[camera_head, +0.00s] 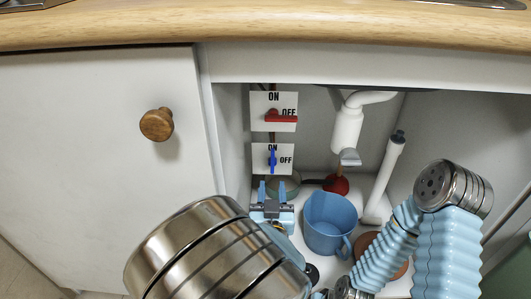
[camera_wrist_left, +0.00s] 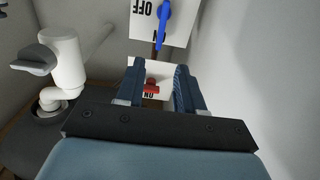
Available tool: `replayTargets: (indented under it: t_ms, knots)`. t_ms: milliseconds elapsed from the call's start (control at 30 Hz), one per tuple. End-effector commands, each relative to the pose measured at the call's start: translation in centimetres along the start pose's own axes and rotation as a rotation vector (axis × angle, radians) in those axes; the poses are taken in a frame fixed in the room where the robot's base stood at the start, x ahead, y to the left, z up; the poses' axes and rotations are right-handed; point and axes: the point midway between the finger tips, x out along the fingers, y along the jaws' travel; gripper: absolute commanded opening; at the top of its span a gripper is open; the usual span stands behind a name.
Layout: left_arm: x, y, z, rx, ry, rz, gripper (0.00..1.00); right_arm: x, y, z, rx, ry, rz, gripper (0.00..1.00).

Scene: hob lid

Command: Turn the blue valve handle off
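The blue valve handle (camera_head: 272,160) stands upright on its white ON/OFF plate, in line with the ON label, with OFF to its right. It also shows at the top of the upside-down left wrist view (camera_wrist_left: 164,22). My left gripper (camera_head: 272,189) is open just below and in front of the handle, its fingers pointing into the cabinet. In the left wrist view its two fingers (camera_wrist_left: 160,78) are apart with nothing held between them, and the blue handle is beyond them. My right gripper is not in view; only parts of the right arm show.
A red valve handle (camera_head: 283,118) lies sideways toward OFF on the upper plate. A blue jug (camera_head: 330,224), a red plunger (camera_head: 337,184) and a white drain pipe (camera_head: 347,128) are to the right. The closed door (camera_head: 95,165) and the wooden counter (camera_head: 250,27) border the opening.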

Motion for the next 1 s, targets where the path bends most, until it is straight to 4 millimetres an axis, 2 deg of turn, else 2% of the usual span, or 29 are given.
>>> replayTargets:
  t_ms: [167, 400, 600, 767, 1000]
  knots:
    - [3.1, -0.1, 0.2, 0.001, -0.001, -0.004, 0.37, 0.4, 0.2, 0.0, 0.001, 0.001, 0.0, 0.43]
    - [8.8, -0.1, 0.3, 0.002, -0.002, -0.001, 0.37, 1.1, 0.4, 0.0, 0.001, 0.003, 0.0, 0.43]
    - [12.0, 0.0, 0.2, 0.001, -0.002, 0.0, 0.37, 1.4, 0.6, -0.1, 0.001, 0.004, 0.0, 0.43]
    - [13.1, 0.0, 0.2, 0.002, -0.004, 0.001, 0.37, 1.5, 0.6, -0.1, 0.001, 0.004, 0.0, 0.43]
    - [13.2, 0.0, 0.2, 0.002, -0.005, 0.001, 0.37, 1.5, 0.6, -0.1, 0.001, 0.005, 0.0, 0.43]
